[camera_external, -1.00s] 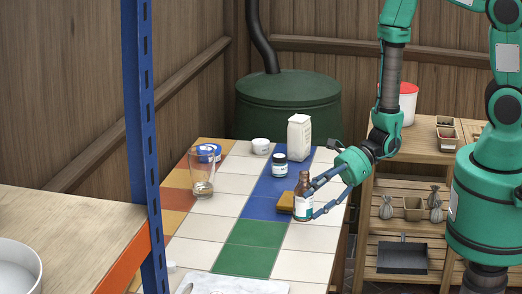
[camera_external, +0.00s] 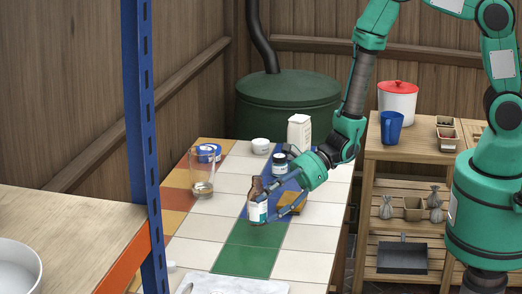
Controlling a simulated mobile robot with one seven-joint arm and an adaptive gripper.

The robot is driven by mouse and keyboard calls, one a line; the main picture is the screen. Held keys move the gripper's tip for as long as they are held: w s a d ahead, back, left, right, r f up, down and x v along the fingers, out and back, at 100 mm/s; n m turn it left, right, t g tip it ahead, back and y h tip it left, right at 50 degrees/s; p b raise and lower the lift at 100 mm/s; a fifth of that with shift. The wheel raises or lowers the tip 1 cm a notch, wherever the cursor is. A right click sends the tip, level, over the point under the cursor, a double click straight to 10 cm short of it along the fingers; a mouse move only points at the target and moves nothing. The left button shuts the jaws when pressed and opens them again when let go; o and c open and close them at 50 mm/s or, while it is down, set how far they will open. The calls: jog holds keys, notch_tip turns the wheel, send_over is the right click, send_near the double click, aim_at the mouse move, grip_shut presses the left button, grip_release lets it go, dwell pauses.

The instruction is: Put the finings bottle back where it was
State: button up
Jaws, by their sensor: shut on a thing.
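A brown bottle (camera_external: 257,211) with a pale label, which I take as the finings bottle, is upright over the tiled table (camera_external: 310,238). It is at the near end of the blue tiles, by the green ones. The label is too small to read. My gripper (camera_external: 268,203) reaches in from the right and is shut on the bottle. I cannot tell whether its base touches the tiles.
A yellow-brown block (camera_external: 293,202) lies close to the right of the bottle. A dark jar (camera_external: 279,164), white carton (camera_external: 299,131), white cup (camera_external: 261,145), glass (camera_external: 202,175) and blue tin (camera_external: 207,153) stand farther back. White tiles at right are clear.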

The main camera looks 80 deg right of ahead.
aim_at(249, 217)
jog(key=shift+w+a+f, duration=0.1)
jog(key=shift+w+a, duration=0.15)
jog(key=shift+w, duration=0.7)
jog(key=shift+w+a, duration=0.2)
jog(key=shift+w, duration=0.7)
jog(key=shift+f+b, duration=0.65)
jog(key=shift+f, duration=1.15)
jog(key=shift+f, duration=0.1)
jog(key=o, duration=1.1)
jog(key=p+v, duration=0.2)
jog(key=v, duration=1)
